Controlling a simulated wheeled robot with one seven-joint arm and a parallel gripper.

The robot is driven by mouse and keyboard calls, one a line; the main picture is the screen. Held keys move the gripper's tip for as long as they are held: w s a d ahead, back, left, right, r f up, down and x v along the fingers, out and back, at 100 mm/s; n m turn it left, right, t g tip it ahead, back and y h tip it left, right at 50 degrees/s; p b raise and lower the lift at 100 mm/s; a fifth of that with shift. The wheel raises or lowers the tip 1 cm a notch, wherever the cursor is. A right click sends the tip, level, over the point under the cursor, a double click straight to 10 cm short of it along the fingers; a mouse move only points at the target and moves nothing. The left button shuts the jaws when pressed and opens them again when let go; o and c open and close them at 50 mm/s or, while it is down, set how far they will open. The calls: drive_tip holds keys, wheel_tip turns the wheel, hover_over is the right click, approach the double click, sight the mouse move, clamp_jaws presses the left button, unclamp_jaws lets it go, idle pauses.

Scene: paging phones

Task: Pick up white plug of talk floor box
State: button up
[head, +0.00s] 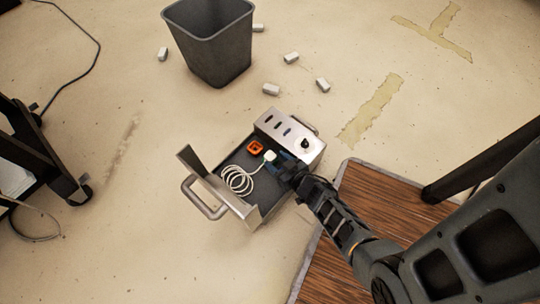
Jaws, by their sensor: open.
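The floor box (287,130) is a silver metal case with handles and an open flap, standing on the beige floor in the middle of the head view. Inside it lies a coiled white cable (238,181) that runs up to a white plug (269,156). An orange part (255,147) sits just left of the plug. My gripper (283,164) reaches into the box from the right, with its fingers close beside the plug. The fingertips are small and dark here, and I cannot tell whether they touch the plug.
A dark grey bin (212,45) stands behind the box, with several small white blocks (291,58) on the floor around it. A wood-patterned panel (350,215) with a grey edge lies at the right, beneath my arm. Dark wheeled furniture (30,150) stands at the left.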

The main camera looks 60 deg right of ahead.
drive_tip(key=shift+b+x, duration=0.3)
drive_tip(key=shift+x, duration=0.8)
drive_tip(key=c, duration=0.9)
drive_tip(key=shift+r, duration=0.15)
drive_tip(key=shift+r+p, duration=0.55)
drive_tip(key=shift+p, duration=0.05)
wheel_tip(320, 180, up, 4)
drive_tip(key=p, duration=0.3)
drive_tip(key=p+v, duration=0.4)
drive_tip(key=v, duration=0.9)
drive_tip(key=shift+d+p, duration=0.3)
drive_tip(key=shift+p, duration=0.1)
drive_tip(key=shift+s, duration=0.15)
